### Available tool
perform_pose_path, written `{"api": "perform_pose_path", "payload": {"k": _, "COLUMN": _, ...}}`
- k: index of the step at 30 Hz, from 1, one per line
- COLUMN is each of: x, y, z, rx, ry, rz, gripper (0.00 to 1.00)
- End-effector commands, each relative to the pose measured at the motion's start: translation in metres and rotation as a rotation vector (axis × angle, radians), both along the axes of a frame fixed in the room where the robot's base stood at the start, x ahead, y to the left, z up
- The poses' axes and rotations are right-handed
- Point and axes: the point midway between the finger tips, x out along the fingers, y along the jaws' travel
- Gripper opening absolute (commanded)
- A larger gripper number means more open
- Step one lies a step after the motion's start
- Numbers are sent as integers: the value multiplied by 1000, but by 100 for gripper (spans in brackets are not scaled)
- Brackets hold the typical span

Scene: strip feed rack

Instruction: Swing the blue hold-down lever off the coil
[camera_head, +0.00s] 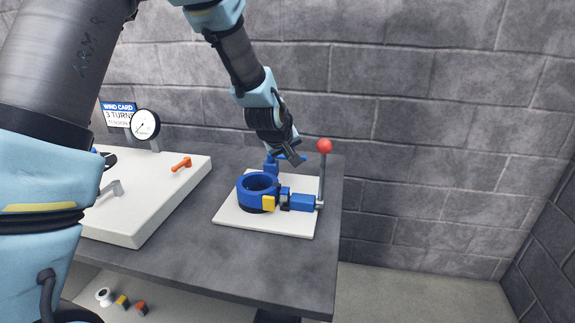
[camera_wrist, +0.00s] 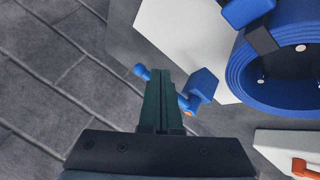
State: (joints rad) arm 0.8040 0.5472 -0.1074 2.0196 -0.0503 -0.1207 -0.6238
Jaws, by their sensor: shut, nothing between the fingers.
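The blue coil (camera_head: 258,184) sits on a white plate (camera_head: 235,218) on the table. It also shows at the right of the wrist view (camera_wrist: 240,75). A blue lever part (camera_head: 271,165) stands just behind the coil. In the wrist view a blue block (camera_wrist: 203,85) and a small blue knob (camera_wrist: 142,71) show on either side of my fingers, which hide what lies between. My gripper (camera_head: 294,160) is shut and empty, its tips at these blue parts (camera_wrist: 166,74). Whether they touch, I cannot tell. The lever's full outline is hidden.
A blue clamp block (camera_head: 302,202) with an upright rod and red ball (camera_head: 324,146) stands right of the coil. Left are a white board (camera_head: 140,225), an orange handle (camera_head: 181,163) and a gauge (camera_head: 145,124). A block wall stands behind.

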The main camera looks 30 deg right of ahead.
Motion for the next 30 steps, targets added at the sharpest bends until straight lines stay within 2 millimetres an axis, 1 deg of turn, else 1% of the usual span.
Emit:
{"api": "perform_pose_path", "payload": {"k": 9, "x": 4, "y": -10, "z": 0, "rx": 0, "ry": 0, "rz": 0, "gripper": 0}}
{"api": "perform_pose_path", "payload": {"k": 30, "x": 5, "y": -13, "z": 3, "rx": -3, "ry": -2, "rz": -1, "gripper": 0}}
